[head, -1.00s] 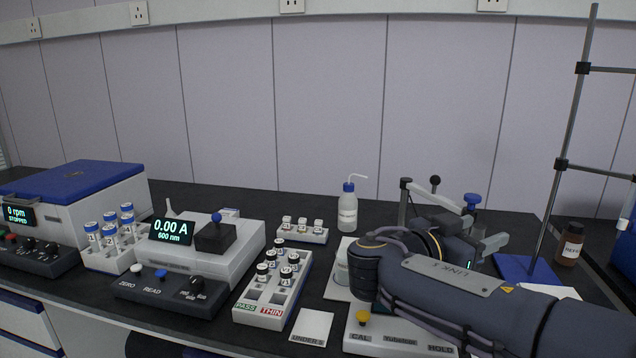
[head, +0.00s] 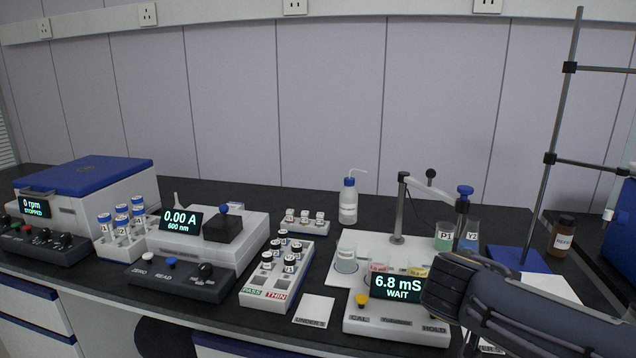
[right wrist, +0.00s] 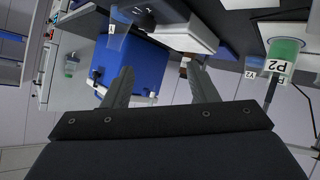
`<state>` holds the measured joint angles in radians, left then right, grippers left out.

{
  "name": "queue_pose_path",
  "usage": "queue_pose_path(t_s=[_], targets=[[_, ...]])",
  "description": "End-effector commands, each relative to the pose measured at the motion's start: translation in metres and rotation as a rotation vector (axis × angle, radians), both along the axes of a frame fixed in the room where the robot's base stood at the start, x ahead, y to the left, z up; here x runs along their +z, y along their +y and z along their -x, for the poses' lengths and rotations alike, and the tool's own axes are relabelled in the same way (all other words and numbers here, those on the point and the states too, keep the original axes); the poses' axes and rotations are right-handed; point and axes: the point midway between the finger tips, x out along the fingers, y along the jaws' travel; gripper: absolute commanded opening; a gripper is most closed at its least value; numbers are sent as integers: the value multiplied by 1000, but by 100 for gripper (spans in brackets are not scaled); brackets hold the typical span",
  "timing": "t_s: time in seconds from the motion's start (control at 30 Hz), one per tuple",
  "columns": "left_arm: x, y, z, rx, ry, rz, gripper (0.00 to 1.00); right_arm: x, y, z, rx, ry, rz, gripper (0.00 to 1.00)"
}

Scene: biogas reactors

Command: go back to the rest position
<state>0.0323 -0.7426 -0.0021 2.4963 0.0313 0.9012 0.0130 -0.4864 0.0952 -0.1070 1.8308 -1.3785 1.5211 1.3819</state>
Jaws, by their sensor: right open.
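My right arm comes in from the lower right of the head view, in front of the right end of the conductivity meter (head: 395,325), whose display reads 6.8 mS WAIT. The right gripper itself is hidden in the head view. In the right wrist view my right gripper (right wrist: 165,90) has its two fingers spread apart, with nothing between them. A green-filled beaker labelled P2 (right wrist: 285,55) is to the right of the fingers there, apart from them. My left gripper is not in view.
A stand (head: 560,130) with a blue base and a brown bottle (head: 563,236) are at the right. A wash bottle (head: 348,202) stands at the back. A photometer (head: 225,240), a vial rack (head: 270,290) and a centrifuge (head: 90,190) fill the left. A blue box (right wrist: 135,70) shows in the wrist view.

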Motion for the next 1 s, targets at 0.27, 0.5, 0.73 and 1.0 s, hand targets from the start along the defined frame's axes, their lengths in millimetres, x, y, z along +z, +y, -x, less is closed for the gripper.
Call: queue_pose_path(t_s=[0.27,0.5,0.73,1.0], targets=[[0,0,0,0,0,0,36,-98,6,109,268,374,-471,53],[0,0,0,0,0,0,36,-139,70,175,607,358,-806,53],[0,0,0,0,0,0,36,-146,115,197,810,185,-921,53],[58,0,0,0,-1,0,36,-88,123,197,849,151,-931,53]])
